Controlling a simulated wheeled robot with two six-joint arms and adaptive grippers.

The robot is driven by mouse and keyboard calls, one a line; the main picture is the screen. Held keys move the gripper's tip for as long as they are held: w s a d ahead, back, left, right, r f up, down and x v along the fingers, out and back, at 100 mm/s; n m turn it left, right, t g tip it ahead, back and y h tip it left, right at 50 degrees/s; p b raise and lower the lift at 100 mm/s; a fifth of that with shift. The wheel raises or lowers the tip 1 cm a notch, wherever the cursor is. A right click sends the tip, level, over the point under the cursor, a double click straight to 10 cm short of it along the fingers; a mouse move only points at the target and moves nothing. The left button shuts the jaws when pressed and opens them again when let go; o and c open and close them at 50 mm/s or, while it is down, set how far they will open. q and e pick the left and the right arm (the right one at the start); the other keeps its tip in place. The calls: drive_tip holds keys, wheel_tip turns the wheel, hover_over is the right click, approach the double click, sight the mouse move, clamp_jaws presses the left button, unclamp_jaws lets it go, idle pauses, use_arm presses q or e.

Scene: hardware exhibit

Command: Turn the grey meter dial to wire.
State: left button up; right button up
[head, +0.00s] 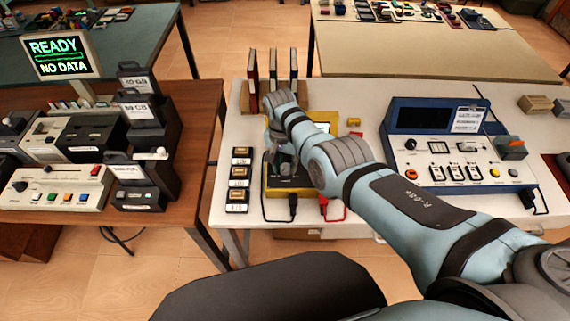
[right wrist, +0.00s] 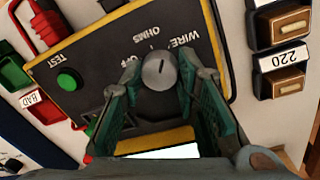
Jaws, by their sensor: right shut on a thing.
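The meter (head: 290,192) is a yellow box with a dark face on the white table, partly hidden by my right arm. In the right wrist view its face (right wrist: 100,85) carries the labels OHMS, OFF and WIRE around the grey dial (right wrist: 158,70). My right gripper (right wrist: 160,88) has its fingers on both sides of the dial and is shut on it. In the head view the right gripper (head: 282,162) is over the meter, and the dial is hidden. I cannot clearly tell which label the dial points to. My left gripper is not in view.
A green TEST button (right wrist: 69,80) is on the meter. Labelled blocks (head: 239,177) stand to its left, dark and red upright holders (head: 273,70) behind it, and black and red leads (head: 331,208) in front. A blue instrument (head: 455,150) stands to the right.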

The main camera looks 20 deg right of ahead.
sight(283, 165)
drive_tip(key=shift+m, duration=1)
drive_tip(key=shift+w, duration=0.1)
drive_tip(key=o, duration=1.2)
drive_tip(key=shift+c, duration=0.2)
wheel_tip(283, 165, up, 12)
drive_tip(key=shift+w+a, duration=0.25)
